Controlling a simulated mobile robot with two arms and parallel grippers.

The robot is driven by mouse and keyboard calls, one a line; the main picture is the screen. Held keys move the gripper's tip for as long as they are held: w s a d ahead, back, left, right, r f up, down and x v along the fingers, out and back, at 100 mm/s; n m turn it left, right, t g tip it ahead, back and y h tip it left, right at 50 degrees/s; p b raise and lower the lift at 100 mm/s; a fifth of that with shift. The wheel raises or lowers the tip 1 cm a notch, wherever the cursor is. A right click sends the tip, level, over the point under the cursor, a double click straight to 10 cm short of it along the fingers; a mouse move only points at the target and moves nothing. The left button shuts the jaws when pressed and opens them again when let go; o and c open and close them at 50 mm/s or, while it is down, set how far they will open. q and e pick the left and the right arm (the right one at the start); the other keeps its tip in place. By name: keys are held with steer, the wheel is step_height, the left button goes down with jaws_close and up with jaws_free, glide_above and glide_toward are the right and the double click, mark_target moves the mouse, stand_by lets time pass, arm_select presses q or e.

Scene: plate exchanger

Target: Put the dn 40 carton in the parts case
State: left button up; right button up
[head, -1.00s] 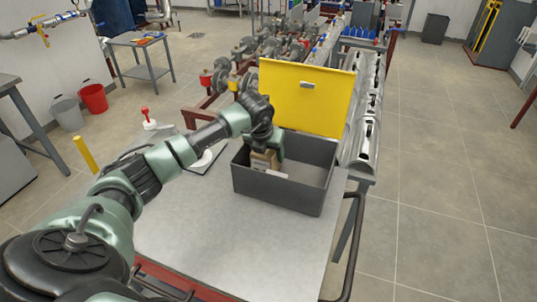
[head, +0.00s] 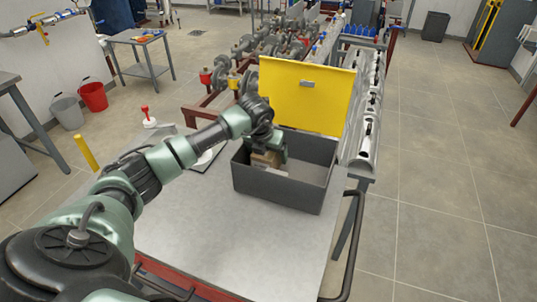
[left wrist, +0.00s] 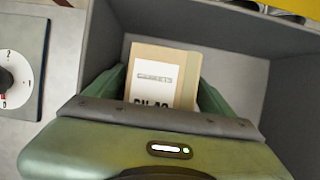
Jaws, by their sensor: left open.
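The dn 40 carton (head: 264,160) is a small tan box inside the grey parts case (head: 277,194), towards its left end. In the left wrist view the carton (left wrist: 165,68) shows a white label reading "GASKETS" with a partly hidden "DN 40" line. The case's grey wall (left wrist: 245,40) surrounds it there. My left gripper (head: 272,152) reaches down into the case. In the left wrist view its open fingers (left wrist: 158,88) stand on either side of the carton. Whether the carton's underside touches the case floor is hidden. My right gripper is not in view.
The case's yellow lid (head: 305,98) stands open at the back. A flat instrument with a white dial (left wrist: 12,80) lies left of the case. A red-topped bottle (head: 148,120) and a yellow cylinder (head: 85,153) are farther left. The bench top (head: 215,235) in front is clear.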

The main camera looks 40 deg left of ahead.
arm_select(q)
steer(key=b+v, duration=0.1)
steer(key=v, duration=1)
steer(key=shift+s+r+b, duration=0.25)
steer(key=shift+r+b, duration=0.05)
steer(key=shift+b, duration=0.1)
